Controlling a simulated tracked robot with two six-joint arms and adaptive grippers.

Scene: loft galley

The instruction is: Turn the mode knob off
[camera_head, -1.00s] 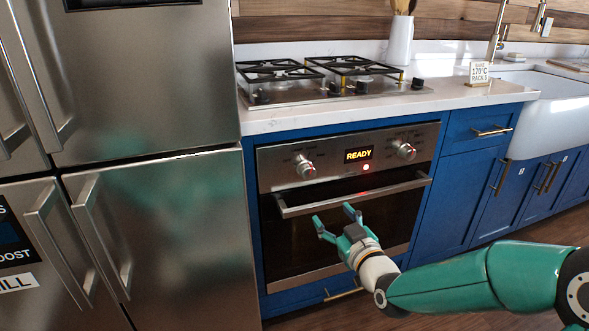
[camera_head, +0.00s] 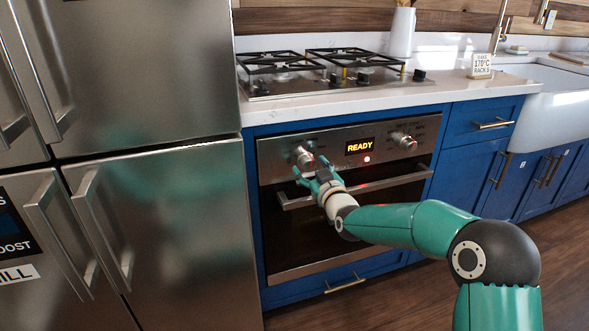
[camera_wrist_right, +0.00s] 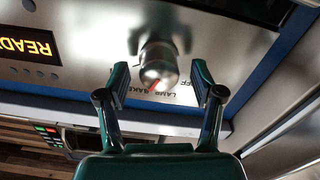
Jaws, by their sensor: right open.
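The left knob (camera_head: 304,157) on the oven's control panel is a round metal knob. In the right wrist view this knob (camera_wrist_right: 158,62) sits between my fingertips, with upside-down labels reading LAMP, BAKE and OFF beside it. A red mark shows at its edge near BAKE. My right gripper (camera_head: 309,168) is open at the knob, one finger on each side; I cannot tell whether either finger touches it. It also shows in the wrist view (camera_wrist_right: 160,80). My left gripper is not in view.
The oven display (camera_head: 360,148) reads READY, with a red light below it. A second knob (camera_head: 404,141) is at the panel's right. The oven handle (camera_head: 385,184) runs below the panel. A steel fridge (camera_head: 170,215) stands close on the left.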

